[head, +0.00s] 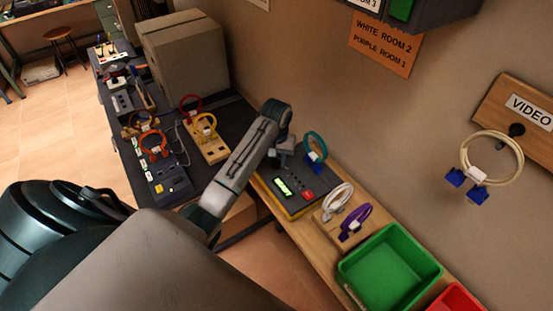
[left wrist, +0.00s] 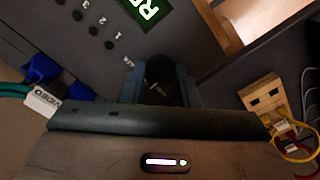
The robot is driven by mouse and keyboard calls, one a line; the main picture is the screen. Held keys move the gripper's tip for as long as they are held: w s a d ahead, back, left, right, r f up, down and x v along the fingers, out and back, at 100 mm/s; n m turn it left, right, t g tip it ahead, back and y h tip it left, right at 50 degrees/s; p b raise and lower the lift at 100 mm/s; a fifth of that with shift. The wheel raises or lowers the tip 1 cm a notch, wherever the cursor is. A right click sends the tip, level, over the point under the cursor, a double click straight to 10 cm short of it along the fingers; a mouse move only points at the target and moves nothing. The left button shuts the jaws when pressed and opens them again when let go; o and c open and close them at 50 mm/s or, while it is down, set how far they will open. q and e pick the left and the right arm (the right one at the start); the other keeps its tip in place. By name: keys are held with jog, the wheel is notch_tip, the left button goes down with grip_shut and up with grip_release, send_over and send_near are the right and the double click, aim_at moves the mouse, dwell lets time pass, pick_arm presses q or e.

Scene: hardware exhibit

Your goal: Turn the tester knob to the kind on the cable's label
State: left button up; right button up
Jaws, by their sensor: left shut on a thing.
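The tester (head: 296,188) is a dark grey box with a lit green display (head: 283,187) and a red button, on the wooden bench. In the left wrist view the display (left wrist: 151,9) is cut off and shows "RE". A row of small dark marks numbered 1, 2, 3 lies beside it. My left gripper (head: 281,152) is over the tester's far left part. In the left wrist view its jaws (left wrist: 160,88) are shut on the dark round knob (left wrist: 159,72). A teal cable (head: 316,146) with blue plugs is at the tester; its white label (left wrist: 42,101) reads "VIDEO". My right gripper is not in view.
A white cable (head: 337,198) and a purple cable (head: 356,219) lie right of the tester, before a green bin (head: 390,267) and a red bin (head: 457,299). A cream cable (head: 486,150) hangs under a "VIDEO" sign.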

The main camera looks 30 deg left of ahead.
pick_arm(q)
jog(key=shift+n, duration=1.9)
jog(key=n, duration=0.3)
jog(key=shift+n, duration=1.1)
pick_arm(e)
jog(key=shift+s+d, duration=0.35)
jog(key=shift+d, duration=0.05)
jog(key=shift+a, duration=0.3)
pick_arm(q)
jog(key=o, duration=1)
